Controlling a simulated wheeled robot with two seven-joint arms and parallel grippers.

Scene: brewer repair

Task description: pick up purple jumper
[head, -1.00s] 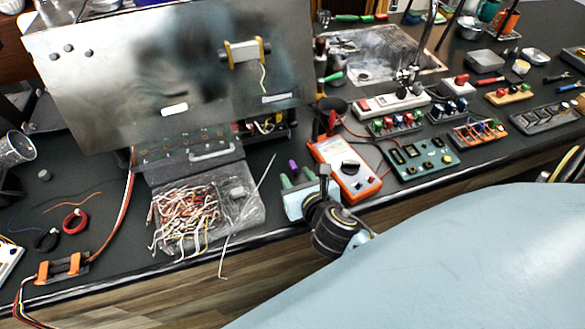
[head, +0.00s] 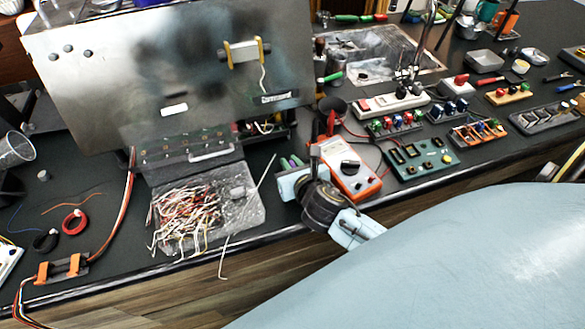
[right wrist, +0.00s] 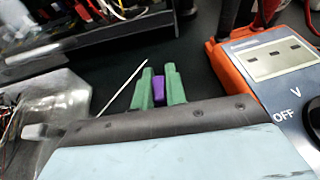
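The purple jumper (right wrist: 158,90) is a small purple block between the green fingertips of my right gripper (right wrist: 159,88) in the right wrist view. The fingers are close together with the jumper filling the space between them, so the gripper looks shut on it. In the head view my right gripper (head: 290,163) is over the dark bench, left of the orange multimeter (head: 345,167). The jumper is only a tiny spot there, mostly hidden by the fingers. I cannot tell whether it touches the bench. My left gripper is not in view.
A clear bag of white and red wires (head: 205,212) lies left of my gripper, with a thin white stick (head: 266,170) between. A large metal panel (head: 170,75) stands behind. Small circuit boxes (head: 422,158) fill the right. The bench's front edge is close.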

